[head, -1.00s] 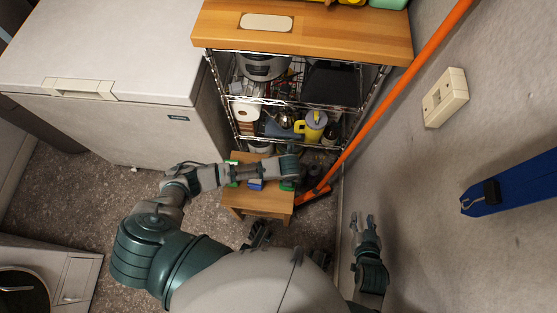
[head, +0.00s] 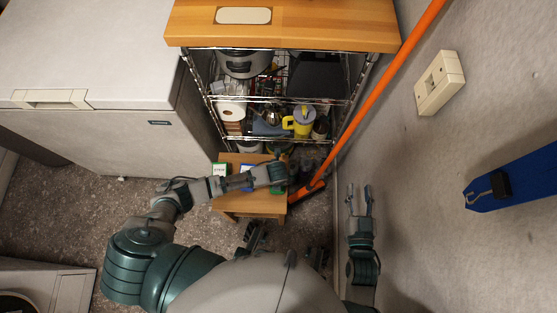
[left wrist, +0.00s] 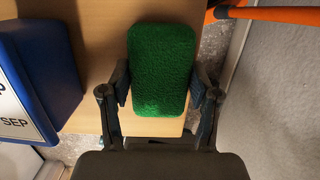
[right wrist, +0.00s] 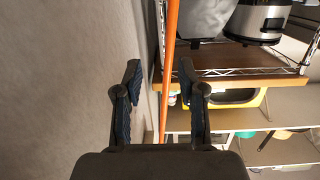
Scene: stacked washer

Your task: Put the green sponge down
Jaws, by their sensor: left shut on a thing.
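The green sponge (left wrist: 160,68) is between the two fingers of my left gripper (left wrist: 160,92) in the left wrist view. The fingers are shut on its sides. Behind it is the light wooden top of a small low table (left wrist: 98,70), which also shows in the head view (head: 232,207). I cannot tell whether the sponge touches the tabletop. In the head view my left arm reaches over this table and its hand hides most of the sponge. My right gripper (right wrist: 158,85) is open and empty, with its fingers apart, near the wall.
A blue box (left wrist: 40,75) stands on the small table, left of the sponge. An orange pole (head: 375,95) leans close to the table's right side. A wire shelf (head: 270,97) with several items stands behind, and a white chest (head: 90,70) at left.

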